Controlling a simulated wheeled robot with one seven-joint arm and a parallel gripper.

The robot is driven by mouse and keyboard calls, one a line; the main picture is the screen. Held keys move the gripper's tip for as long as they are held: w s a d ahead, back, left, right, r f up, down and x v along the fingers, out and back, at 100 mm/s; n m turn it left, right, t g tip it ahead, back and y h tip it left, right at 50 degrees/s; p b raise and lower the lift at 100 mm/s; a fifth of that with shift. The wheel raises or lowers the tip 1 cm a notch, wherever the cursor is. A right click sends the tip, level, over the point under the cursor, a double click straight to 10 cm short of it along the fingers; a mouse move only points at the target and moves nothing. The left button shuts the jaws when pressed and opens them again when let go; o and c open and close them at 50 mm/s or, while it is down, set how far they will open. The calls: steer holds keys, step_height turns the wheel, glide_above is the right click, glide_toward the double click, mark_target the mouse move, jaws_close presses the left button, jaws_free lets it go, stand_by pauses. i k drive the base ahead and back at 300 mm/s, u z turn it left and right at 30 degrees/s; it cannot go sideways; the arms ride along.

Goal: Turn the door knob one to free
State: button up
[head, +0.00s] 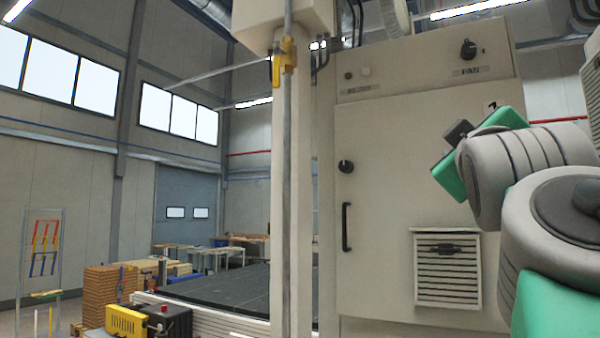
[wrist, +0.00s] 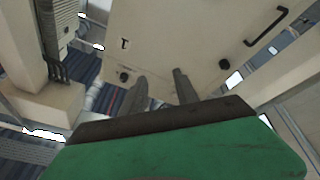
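In the wrist view, a dark round knob (wrist: 124,77) sits on the pale cabinet door (wrist: 180,35), beside a small plate marked 1 (wrist: 123,43). A second dark knob (wrist: 224,64) is further right, near the black handle (wrist: 266,25). My gripper (wrist: 159,75) is open and empty. Its two fingers point at the door, with the knob by the plate just left of the left fingertip and apparently not touched. In the head view, the left knob (head: 346,166) sits above the handle (head: 346,226). My arm covers the door's right part; my fingers are hidden.
A FAN knob (head: 467,49) is on the panel above the door. A slatted vent (head: 447,268) is low on the door. A pale post (head: 291,200) with a yellow valve handle (head: 283,60) stands left of the door. A dark flat bed (head: 235,290) lies beyond.

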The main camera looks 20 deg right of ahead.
mark_target(346, 166)
steer(key=i, duration=0.95)
steer(key=u, duration=0.2)
